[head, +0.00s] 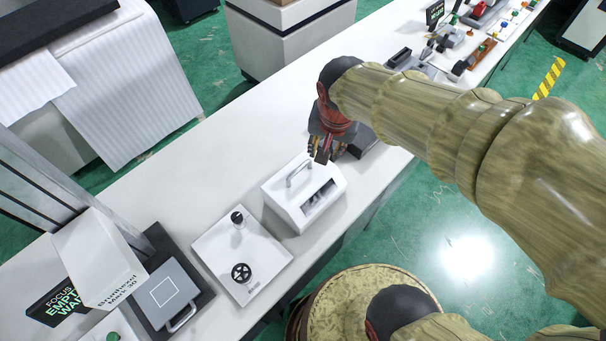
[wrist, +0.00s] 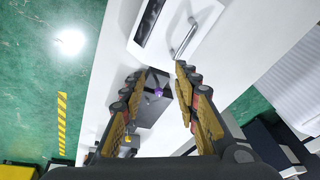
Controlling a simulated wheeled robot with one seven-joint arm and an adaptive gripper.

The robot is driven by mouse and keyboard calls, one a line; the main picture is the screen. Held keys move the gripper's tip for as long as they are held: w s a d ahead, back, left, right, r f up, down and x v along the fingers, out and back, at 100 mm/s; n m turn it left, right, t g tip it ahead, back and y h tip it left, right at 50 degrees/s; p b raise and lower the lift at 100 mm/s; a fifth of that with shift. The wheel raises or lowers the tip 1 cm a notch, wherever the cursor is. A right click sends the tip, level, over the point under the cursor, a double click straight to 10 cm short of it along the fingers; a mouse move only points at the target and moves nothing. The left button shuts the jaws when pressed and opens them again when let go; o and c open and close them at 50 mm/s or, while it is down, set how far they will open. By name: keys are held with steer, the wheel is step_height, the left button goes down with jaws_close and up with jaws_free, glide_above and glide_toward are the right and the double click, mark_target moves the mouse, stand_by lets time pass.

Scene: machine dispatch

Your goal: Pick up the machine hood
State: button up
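The machine hood is most likely the white box (head: 296,210) with a sloped front, a dark window and a metal bar handle (head: 299,172) on top. It stands on the white bench, left of and nearer than my gripper (head: 326,150). In the wrist view the white hood (wrist: 150,24) is at the top, with its handle (wrist: 185,38) just ahead of the fingertips. My gripper (wrist: 158,74) is open, its two fingers apart with nothing between them. It is apart from the handle.
A grey machine base (wrist: 152,112) with a purple spot shows beyond the fingers. A white panel with black knobs (head: 226,257) and a grey plate with a handle (head: 166,295) are on the bench (head: 190,200). Several small devices stand at its far end.

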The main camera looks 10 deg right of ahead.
steer(key=w+a+f+m+g+p, duration=0.25)
steer(key=w+a+f+p, duration=0.2)
steer(key=p, duration=0.25)
steer(key=m+h+p, duration=0.1)
steer(key=m+p, duration=0.2)
glide_above(299, 168)
steer(key=a, duration=0.1)
steer(key=f, duration=0.6)
steer(key=shift+s+f, duration=0.15)
steer(key=shift+s, duration=0.05)
steer(key=shift+w+d+f, duration=0.1)
steer(key=shift+d+f, duration=0.05)
steer(key=shift+f, duration=0.85)
steer(key=shift+w+d+f, duration=0.1)
steer(key=shift+d+f, duration=0.1)
steer(key=shift+f, duration=0.75)
steer(key=shift+w+d+f, duration=0.1)
steer(key=shift+d+f, duration=0.05)
steer(key=shift+f, duration=0.85)
steer(key=shift+c, duration=0.9)
jaws_close()
steer(key=shift+r, duration=0.1)
